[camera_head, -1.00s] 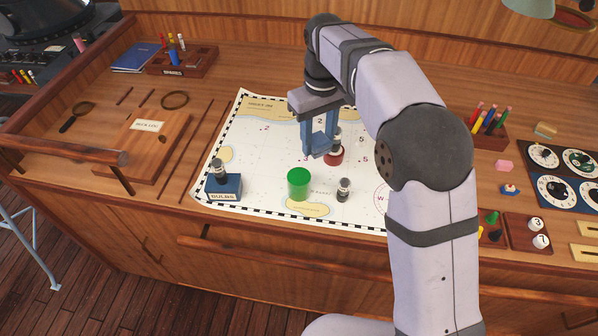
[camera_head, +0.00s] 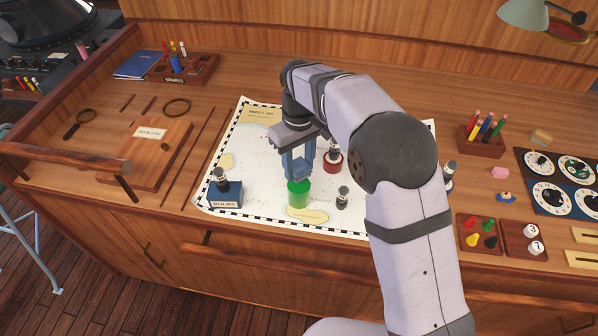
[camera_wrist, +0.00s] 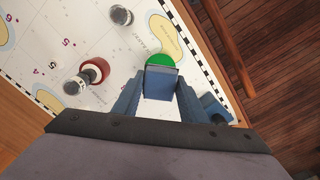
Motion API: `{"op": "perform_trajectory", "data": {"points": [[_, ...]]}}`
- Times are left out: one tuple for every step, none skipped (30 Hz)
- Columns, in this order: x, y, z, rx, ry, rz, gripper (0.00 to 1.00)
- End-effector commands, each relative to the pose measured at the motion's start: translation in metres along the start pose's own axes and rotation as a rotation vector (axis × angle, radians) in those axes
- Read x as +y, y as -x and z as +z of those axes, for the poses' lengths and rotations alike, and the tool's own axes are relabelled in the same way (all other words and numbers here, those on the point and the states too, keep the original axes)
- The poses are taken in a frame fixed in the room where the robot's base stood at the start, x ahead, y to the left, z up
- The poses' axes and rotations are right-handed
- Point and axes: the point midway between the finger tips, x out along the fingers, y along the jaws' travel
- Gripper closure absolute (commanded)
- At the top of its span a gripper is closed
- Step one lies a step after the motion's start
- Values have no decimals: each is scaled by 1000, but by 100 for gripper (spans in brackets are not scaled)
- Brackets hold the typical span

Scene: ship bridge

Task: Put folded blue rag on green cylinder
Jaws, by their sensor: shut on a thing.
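The green cylinder (camera_head: 299,196) stands upright on the chart near the front of the desk. My gripper (camera_head: 298,170) points down just above it. In the wrist view my gripper (camera_wrist: 160,100) is shut on the folded blue rag (camera_wrist: 160,78), a flat-sided blue piece between its two fingers. The top of the green cylinder (camera_wrist: 160,59) shows just beyond the rag in that view. The rag is hard to tell from the blue fingers in the head view. I cannot tell whether the rag touches the cylinder.
A small dark bulb-like piece (camera_head: 343,196) stands just right of the cylinder. Another stands on a red base (camera_head: 332,163) behind it. A blue box marked BULBS (camera_head: 226,194) sits left on the chart (camera_head: 262,205). The chart between box and cylinder is clear.

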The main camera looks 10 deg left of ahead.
Motion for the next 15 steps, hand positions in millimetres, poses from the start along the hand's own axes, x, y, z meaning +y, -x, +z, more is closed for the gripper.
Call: {"op": "perform_trajectory", "data": {"points": [[0,0,0,0,0,0,84],[0,-1,0,1,0,0,84],[0,-1,0,0,0,0,84],[0,-2,0,-1,0,0,84],[0,-4,1,-2,0,-1,84],[0,-8,1,-4,0,-1,84],[0,-11,1,-3,0,-1,84],[0,-14,2,-4,0,-1,84],[0,-19,1,-4,0,-1,84],[0,-23,1,-5,0,-1,84],[0,-26,1,-4,0,-1,84],[0,-30,1,-3,0,-1,84],[0,-33,1,-3,0,-1,84],[0,-35,1,-2,0,-1,84],[0,-36,1,-1,0,0,84]]}}
